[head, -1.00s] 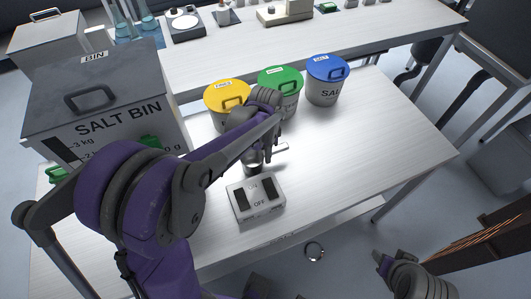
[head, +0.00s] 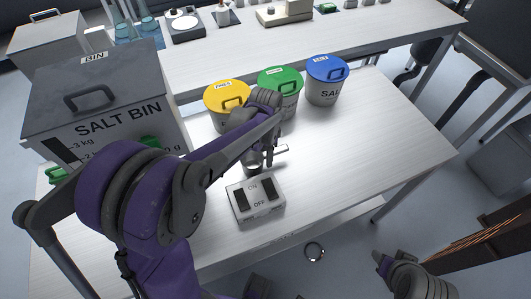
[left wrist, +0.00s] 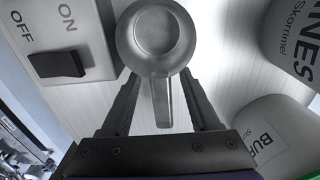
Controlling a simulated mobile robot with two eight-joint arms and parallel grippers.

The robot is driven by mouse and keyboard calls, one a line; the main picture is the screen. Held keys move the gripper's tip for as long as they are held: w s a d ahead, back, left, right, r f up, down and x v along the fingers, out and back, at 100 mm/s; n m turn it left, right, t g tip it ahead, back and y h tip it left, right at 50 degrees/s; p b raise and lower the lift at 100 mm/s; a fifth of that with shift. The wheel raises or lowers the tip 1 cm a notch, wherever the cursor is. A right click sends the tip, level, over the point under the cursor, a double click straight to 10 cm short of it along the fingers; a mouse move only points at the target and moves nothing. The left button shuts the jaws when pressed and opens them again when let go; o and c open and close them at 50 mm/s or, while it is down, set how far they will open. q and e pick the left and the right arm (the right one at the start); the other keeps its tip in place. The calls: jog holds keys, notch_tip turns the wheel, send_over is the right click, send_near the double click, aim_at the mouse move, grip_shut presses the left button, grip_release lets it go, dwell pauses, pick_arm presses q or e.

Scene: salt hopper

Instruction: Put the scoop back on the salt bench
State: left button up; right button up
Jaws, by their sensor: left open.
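The metal scoop is on the white salt bench (head: 345,160), just behind the ON/OFF switch box (head: 256,198). Its round cup (head: 254,168) and part of its handle (head: 281,149) show beside my left gripper (head: 269,160). In the left wrist view the scoop (left wrist: 155,38) has its cup beyond the fingertips and its handle running back between the fingers. My left gripper (left wrist: 163,95) is open, with a gap on both sides of the handle. Part of my right gripper (head: 385,262) shows low at the right, off the bench; its jaw state is unclear.
The grey salt bin (head: 100,100) stands at the bench's left. Yellow-lidded (head: 228,92), green-lidded (head: 280,80) and blue-lidded (head: 327,68) tubs stand along the back. The bench's right side is clear. A shelf bench (head: 320,40) with lab items lies behind.

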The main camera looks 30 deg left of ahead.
aim_at(265, 153)
pick_arm(q)
notch_tip(265, 153, up, 11)
jog(key=s+d+f+n+t, duration=0.1)
jog(key=s+n, duration=0.1)
jog(key=s, duration=0.3)
jog(key=s+d+f+n+t, duration=0.2)
jog(key=s+n, duration=0.1)
jog(key=s, duration=0.2)
jog(key=s+d+f+n+t+p, duration=0.1)
jog(key=s+n+t, duration=0.1)
jog(key=s, duration=0.3)
jog(key=shift+s+d+f+n, duration=0.3)
jog(key=shift+s+d+n, duration=0.1)
jog(key=shift+n, duration=0.1)
jog(key=shift+s+d+f, duration=0.1)
jog(key=shift+s+f, duration=0.1)
